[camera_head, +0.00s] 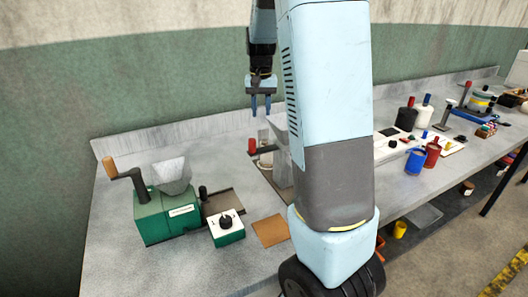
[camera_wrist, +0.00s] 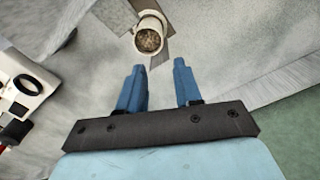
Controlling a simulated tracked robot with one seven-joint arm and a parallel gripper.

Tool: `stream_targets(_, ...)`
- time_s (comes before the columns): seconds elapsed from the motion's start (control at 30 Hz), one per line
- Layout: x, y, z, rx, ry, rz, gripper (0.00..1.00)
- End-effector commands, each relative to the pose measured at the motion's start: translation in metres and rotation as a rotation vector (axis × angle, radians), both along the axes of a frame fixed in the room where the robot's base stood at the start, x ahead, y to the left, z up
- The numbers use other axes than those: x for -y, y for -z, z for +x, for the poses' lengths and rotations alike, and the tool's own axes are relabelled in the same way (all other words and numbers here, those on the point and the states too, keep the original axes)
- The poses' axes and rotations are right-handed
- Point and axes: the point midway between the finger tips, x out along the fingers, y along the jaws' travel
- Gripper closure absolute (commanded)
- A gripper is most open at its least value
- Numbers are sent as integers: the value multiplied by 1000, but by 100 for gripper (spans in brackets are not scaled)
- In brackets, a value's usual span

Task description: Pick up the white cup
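A white cup (camera_wrist: 137,27) holding brownish grain shows at the top of the wrist view, seen from above. It stands beyond my fingertips and slightly left of the gap between them, apart from both. My gripper (camera_wrist: 157,72) has its two blue fingers spread with nothing between them. In the head view my gripper (camera_head: 261,104) hangs pointing down over the back of the bench. Pale items sit below it there, but my arm partly covers that area and I cannot clearly tell the cup among them.
A green mill (camera_head: 165,215) with a crank and hopper stands on the bench (camera_head: 120,262) at left. A box with a black knob (camera_head: 227,228) and a brown square (camera_head: 270,230) are nearer. A red-knobbed lever (camera_head: 253,147) stands below my gripper. Bottles and containers crowd the right.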

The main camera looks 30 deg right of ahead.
Motion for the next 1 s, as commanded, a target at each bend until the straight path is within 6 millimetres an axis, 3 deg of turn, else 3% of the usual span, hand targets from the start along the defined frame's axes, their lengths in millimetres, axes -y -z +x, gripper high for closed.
stream_targets(0.4,1,66,-1,-5,3,1,66)
stream_targets(0.77,-3,92,1,-4,-1,2,66)
stream_targets(1.0,-5,124,3,-4,-2,0,66)
